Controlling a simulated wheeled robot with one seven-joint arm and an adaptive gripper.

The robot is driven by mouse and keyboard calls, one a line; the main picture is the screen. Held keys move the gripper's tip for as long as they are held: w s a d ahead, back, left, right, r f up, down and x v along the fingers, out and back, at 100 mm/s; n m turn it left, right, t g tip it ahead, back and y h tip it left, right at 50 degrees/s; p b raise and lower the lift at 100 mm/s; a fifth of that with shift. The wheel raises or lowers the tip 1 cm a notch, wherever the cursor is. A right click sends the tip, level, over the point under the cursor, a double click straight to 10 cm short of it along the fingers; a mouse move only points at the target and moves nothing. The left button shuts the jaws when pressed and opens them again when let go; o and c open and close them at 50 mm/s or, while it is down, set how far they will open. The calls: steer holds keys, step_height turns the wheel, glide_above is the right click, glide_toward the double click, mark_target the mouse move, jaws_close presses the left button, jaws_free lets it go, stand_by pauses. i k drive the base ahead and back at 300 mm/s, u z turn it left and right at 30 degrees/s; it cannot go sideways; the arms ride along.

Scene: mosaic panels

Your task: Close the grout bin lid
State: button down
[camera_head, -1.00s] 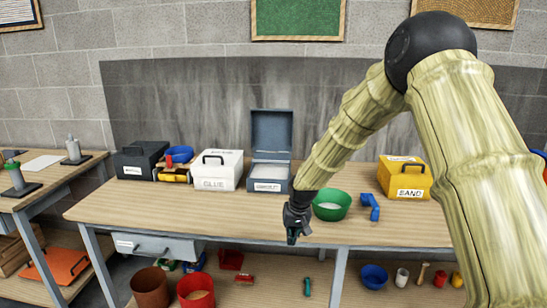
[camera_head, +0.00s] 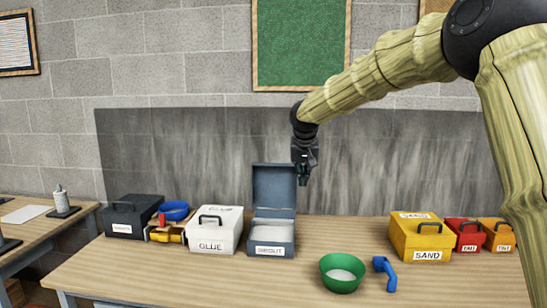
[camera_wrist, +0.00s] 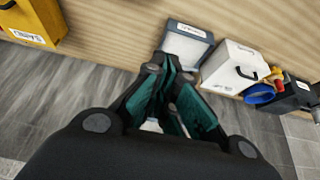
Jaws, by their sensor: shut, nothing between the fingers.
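The grey grout bin (camera_head: 271,249) stands on the workbench, its label facing front. Its lid (camera_head: 274,188) stands open, upright at the back of the bin. The bin also shows in the wrist view (camera_wrist: 187,45), just beyond my fingers. My gripper (camera_head: 303,180) points down beside the lid's upper right edge in the head view, above bench height. It is shut and empty. I cannot tell whether it touches the lid. In the wrist view the lid cannot be made out clearly behind the fingers.
The white glue box (camera_head: 213,232) stands close left of the bin, with a black box (camera_head: 130,215) farther left. A green bowl (camera_head: 342,273) and blue tool (camera_head: 385,272) lie front right. The yellow sand box (camera_head: 420,238) stands right. Bench between bin and sand box is clear.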

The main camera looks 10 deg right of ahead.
mark_target(275, 185)
steer(key=i, duration=1.6)
